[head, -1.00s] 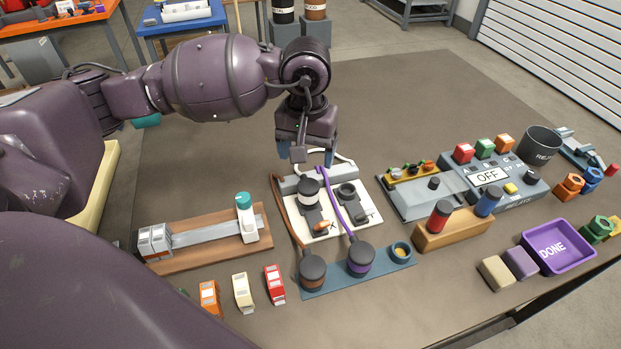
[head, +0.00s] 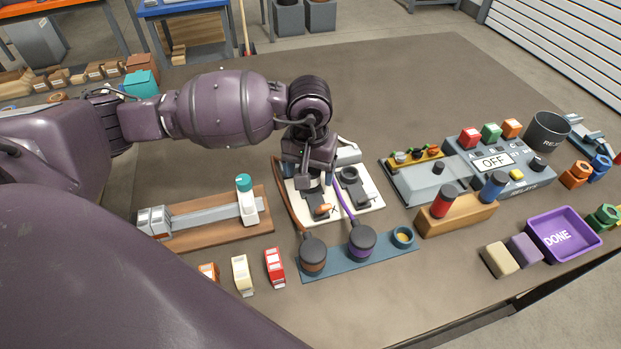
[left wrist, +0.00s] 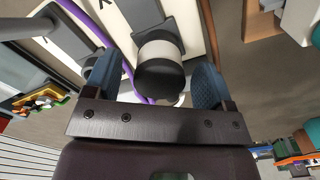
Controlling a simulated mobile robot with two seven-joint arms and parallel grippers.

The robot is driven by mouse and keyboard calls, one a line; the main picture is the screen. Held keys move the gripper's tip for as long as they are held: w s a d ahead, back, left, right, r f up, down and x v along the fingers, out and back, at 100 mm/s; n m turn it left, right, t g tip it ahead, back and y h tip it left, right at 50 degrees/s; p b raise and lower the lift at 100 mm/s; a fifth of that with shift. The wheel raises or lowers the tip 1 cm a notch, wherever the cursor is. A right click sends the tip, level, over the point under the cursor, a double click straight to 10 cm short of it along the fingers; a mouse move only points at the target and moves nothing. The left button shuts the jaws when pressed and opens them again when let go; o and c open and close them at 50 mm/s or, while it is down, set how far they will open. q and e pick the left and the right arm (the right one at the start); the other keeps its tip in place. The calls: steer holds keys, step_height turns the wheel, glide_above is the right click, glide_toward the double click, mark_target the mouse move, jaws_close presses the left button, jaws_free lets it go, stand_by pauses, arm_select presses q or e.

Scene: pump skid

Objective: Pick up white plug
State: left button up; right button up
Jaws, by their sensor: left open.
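The white plug, black-topped with a white band (left wrist: 160,48), stands on the white board (head: 375,200). In the left wrist view it is between the two blue fingers of my left gripper (left wrist: 152,85), with the fingers apart on either side. I cannot tell whether either finger touches it. In the head view my left gripper (head: 313,182) is over the board and hides most of the plug. My right gripper is not in view.
An orange-banded plug (head: 313,252) and a purple-banded plug (head: 361,240) stand on a blue strip (head: 325,270) in front. A slider on a wooden base (head: 190,238) is to the left. A relay box (head: 490,160) and purple DONE tray (head: 595,242) are to the right.

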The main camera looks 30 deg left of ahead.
arm_select(q)
steer(key=shift+f, duration=0.4)
steer(key=c, duration=1.1)
steer(key=shift+r, duration=0.2)
steer(key=shift+r, duration=0.3)
step_height(320, 180, up, 19)
steer(key=p, duration=0.1)
steer(key=shift+p, duration=0.4)
